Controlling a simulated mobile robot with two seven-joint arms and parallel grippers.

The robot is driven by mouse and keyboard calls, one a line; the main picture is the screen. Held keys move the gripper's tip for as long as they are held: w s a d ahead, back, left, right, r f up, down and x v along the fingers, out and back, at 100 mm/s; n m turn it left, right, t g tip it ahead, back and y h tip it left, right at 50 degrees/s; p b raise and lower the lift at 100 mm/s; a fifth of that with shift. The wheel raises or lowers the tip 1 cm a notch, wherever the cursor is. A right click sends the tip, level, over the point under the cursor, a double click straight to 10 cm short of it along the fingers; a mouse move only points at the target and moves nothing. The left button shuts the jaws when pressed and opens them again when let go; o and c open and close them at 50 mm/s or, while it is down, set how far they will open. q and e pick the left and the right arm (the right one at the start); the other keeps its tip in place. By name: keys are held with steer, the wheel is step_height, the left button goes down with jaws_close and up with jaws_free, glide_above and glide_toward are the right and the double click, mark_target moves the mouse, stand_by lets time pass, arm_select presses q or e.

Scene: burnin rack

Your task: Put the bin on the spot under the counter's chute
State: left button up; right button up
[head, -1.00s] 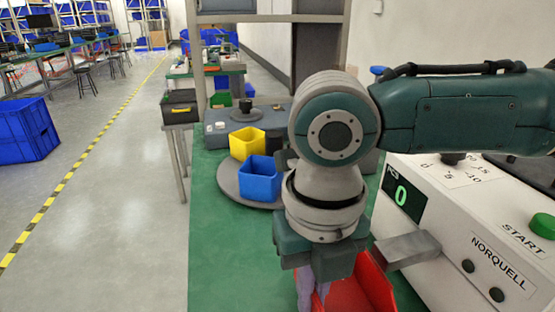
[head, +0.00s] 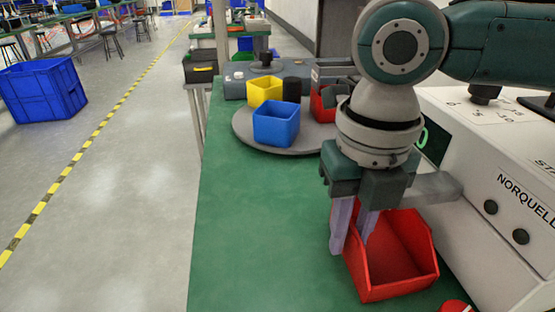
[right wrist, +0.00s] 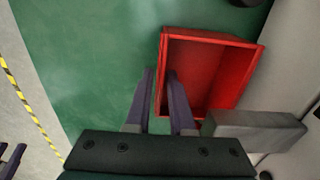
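The red bin (head: 408,284) stands on the green table, open side up, in front of the white counter. The counter's chute (head: 440,187) is a grey metal piece jutting over the bin's far side. My right gripper (head: 350,245) points down at the bin's left wall. In the right wrist view, one finger is outside the red bin (right wrist: 245,62) and one inside, with the wall between them and the fingers apart. The chute shows there at the right (right wrist: 255,130). The spot under the chute is hidden. Dark prongs at that view's left edge may be my left gripper (right wrist: 10,160).
The white counter (head: 500,240) bounds the right side. A grey turntable (head: 245,132) further back carries a blue bin (head: 275,125), a yellow bin (head: 265,92) and another red bin (head: 325,108). The green table (head: 260,220) is clear at left. A red round thing (head: 455,306) sits at the lower edge.

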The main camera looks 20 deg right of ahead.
steer(key=shift+o, duration=0.7)
step_height(320, 180, up, 12)
steer(key=p, duration=0.2)
steer(key=shift+r, duration=0.2)
